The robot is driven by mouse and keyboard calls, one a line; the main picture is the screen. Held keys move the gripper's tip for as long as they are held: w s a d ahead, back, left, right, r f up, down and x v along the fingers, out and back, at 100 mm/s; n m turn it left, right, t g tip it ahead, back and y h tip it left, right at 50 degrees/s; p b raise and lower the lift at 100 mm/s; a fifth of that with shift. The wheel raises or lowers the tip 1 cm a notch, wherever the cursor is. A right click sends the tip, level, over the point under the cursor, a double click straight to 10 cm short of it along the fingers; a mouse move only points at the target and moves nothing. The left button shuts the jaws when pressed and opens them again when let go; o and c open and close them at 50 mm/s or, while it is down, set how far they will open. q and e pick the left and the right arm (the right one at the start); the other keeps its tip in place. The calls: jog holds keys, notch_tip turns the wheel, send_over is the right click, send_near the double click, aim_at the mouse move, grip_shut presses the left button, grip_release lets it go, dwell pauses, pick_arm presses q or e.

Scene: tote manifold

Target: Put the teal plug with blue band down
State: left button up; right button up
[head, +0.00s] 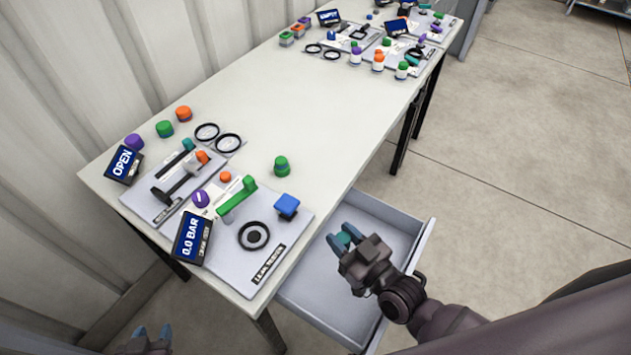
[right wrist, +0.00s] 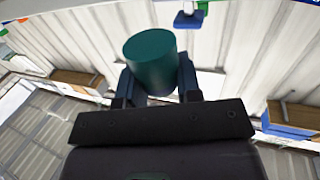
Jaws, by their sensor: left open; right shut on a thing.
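The teal plug (right wrist: 150,62) is a short dark teal cylinder between the fingers of my right gripper (right wrist: 158,85) in the right wrist view. I cannot make out its blue band. In the head view my right gripper (head: 345,240) is shut on the plug, above the open grey drawer at the table's near right side. Only a bit of teal (head: 343,238) shows between the fingers there. My left gripper (head: 150,338) is at the bottom left edge of the head view, mostly cut off, open and away from the table.
The open drawer (head: 427,245) looks empty where visible. On the white table (head: 300,110) stand a near panel (head: 225,262) with valves, a blue block (head: 287,205) and displays, a green plug (head: 281,166), and coloured caps at the left. More panels stand at the far end. The table's middle is clear.

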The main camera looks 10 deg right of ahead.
aim_at(315, 186)
jog(key=w, duration=0.5)
jog(key=w+a, duration=0.1)
jog(key=w, duration=0.5)
jog(key=w+b, duration=0.1)
jog(key=w, duration=0.4)
jog(key=shift+w+a, duration=0.4)
jog(key=shift+w+r+p, duration=0.2)
jog(key=shift+w+p, duration=0.1)
jog(key=shift+f, duration=0.1)
jog(key=shift+f, duration=0.25)
jog(key=o, duration=0.9)
jog(key=shift+r, duration=0.1)
jog(key=shift+b, duration=0.3)
